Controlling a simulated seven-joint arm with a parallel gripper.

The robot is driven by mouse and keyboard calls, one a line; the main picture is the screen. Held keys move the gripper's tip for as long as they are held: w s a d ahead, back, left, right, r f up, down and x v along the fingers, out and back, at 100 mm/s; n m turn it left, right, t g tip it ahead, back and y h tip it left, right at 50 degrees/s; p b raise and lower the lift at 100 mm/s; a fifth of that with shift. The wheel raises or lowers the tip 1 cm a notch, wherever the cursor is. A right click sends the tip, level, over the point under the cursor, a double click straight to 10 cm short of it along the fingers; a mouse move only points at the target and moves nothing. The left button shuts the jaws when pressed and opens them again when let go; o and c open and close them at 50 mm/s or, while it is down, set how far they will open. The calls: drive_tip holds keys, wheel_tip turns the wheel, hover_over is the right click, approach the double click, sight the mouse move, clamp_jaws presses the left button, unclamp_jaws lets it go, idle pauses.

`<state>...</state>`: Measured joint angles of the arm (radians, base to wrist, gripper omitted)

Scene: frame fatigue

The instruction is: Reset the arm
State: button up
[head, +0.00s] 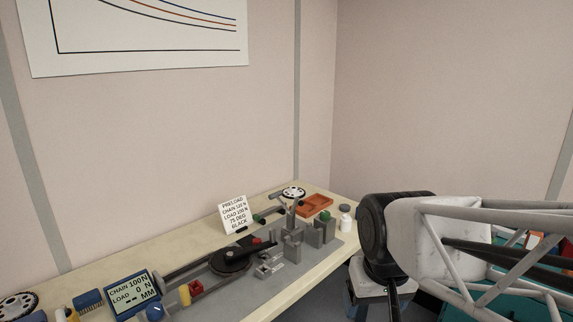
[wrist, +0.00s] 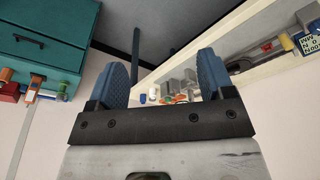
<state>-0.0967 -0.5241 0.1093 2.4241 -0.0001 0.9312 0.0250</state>
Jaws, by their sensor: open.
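My gripper (wrist: 162,82) shows in the wrist view with its two blue fingers wide apart and nothing between them. In the head view my arm fills the right side, and the fingers cannot be made out there. The gripper is in free space, away from the workbench (head: 100,252). The bench also shows beyond the fingers in the wrist view (wrist: 236,38), tilted in the picture. On it stands a grey test rig with a dark round disc (head: 230,258) and grey blocks (head: 293,247).
The bench holds a display (head: 133,292), a white card (head: 232,214), an orange tray (head: 314,205) and a white bottle (head: 345,218). A teal cabinet (wrist: 45,45) with colored items beside it stands at left in the wrist view. Walls close off the back.

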drive_tip(key=s+d+f+m, duration=0.1)
drive_tip(key=s+d, duration=0.3)
drive_tip(key=s, duration=0.2)
drive_tip(key=shift+s, duration=0.2)
drive_tip(key=shift+w+a, duration=0.1)
drive_tip(key=shift+w, duration=0.05)
idle(1.0)
